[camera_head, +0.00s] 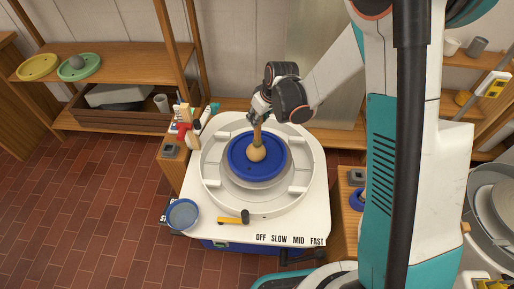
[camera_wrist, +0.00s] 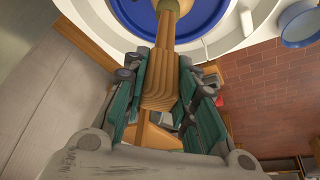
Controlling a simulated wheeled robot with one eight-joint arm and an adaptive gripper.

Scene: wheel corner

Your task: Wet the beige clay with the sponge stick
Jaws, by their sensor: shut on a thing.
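My gripper (camera_head: 258,113) is above the pottery wheel and shut on the wooden handle of the sponge stick (camera_head: 257,132). The handle also shows between my fingers in the wrist view (camera_wrist: 160,95). It points down toward the blue wheel disc (camera_head: 236,163). A rounded beige lump (camera_head: 257,153) is at the stick's lower end, over the middle of the disc. I cannot tell whether this lump is the clay, the sponge or both, nor whether they touch.
A blue-grey bowl (camera_head: 183,214) and a yellow-handled tool (camera_head: 233,220) are at the wheel table's front left. Upright tools (camera_head: 188,125) stand on a wooden stand at left. A shelf behind holds a yellow plate (camera_head: 38,67) and a green plate (camera_head: 79,69).

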